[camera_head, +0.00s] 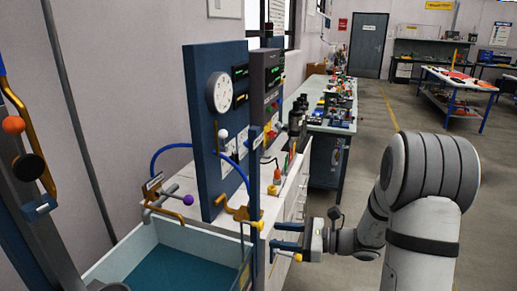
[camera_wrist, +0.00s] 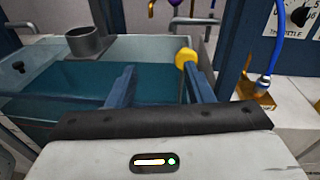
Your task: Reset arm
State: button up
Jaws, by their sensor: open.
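My gripper (camera_head: 273,236) is at the end of my arm, at the front right corner of the workbench, with its blue fingers pointing left. It also shows in the wrist view (camera_wrist: 158,72), where the two fingers stand apart with nothing between them. A yellow ball knob (camera_wrist: 186,58) shows close by the tip of the right finger; I cannot tell whether they touch. In the head view a yellow knob (camera_head: 298,257) shows just below the fingers.
A water tank (camera_head: 125,248) stands left of the gripper. A blue panel (camera_head: 203,145) with a round gauge (camera_head: 219,92) rises behind, with a blue hose (camera_head: 166,147) and a purple-knobbed valve (camera_head: 187,200). A grey cup-like fitting (camera_wrist: 87,42) sits at the tank.

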jog(key=s+a+r+n+g+h, duration=0.2)
jog(key=s+n+g+h, duration=0.5)
jog(key=s+n, duration=0.65)
jog(key=s+d+r+n+t+h, duration=0.2)
jog(key=s+d+n+t+h, duration=0.3)
jog(key=s+d+n+h, duration=0.2)
jog(key=shift+s+d+r+h, duration=0.25)
jog(key=shift+d+h, duration=0.55)
jog(key=shift+h, duration=0.4)
jog(key=shift+c, duration=0.4)
jog(key=shift+c, duration=0.7)
jog(key=shift+a, duration=0.1)
